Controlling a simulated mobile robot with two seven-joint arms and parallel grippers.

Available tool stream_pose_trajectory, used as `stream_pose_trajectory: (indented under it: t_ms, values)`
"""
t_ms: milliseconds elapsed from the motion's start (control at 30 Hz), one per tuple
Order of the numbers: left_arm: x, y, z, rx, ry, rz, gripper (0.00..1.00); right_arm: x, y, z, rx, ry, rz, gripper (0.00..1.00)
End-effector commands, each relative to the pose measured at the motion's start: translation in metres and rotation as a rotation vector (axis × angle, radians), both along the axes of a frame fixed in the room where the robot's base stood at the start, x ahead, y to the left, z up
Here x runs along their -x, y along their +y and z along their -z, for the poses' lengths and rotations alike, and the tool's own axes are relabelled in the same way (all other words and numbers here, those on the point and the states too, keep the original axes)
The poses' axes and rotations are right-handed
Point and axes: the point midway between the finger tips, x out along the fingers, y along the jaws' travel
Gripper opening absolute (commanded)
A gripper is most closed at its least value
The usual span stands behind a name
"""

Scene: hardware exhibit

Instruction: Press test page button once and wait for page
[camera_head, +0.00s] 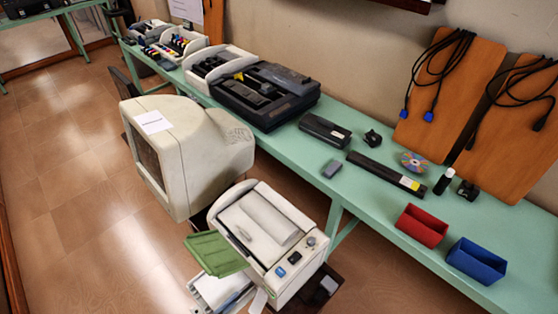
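A beige printer (265,238) stands at the lower middle, in front of the green bench. Its front panel holds a blue button (280,272), a dark button (295,257) and a round grey knob (311,241). I cannot read any label, so I cannot tell which is the test page button. A green tray (215,253) sticks out on the printer's left side. A white tray-like part (220,292) lies below it, with no clearly printed page visible. Neither of my grippers is in view.
A large beige monitor (185,150) stands behind the printer. The green bench (365,205) runs along the wall with black printers (265,95), a red bin (421,226) and a blue bin (476,261). Open floor (85,200) lies to the left.

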Motion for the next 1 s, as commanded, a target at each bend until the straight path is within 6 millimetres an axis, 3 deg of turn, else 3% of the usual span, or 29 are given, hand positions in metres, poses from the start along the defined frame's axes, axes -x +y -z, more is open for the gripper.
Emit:
stream_pose_trajectory:
  t_ms: [133,733,1000]
  values:
    - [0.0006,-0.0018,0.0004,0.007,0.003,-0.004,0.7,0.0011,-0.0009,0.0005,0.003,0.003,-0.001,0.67]
    - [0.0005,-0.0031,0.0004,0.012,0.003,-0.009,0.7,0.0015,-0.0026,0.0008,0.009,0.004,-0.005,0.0]
    - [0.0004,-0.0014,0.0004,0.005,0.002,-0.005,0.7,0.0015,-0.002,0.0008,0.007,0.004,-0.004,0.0]
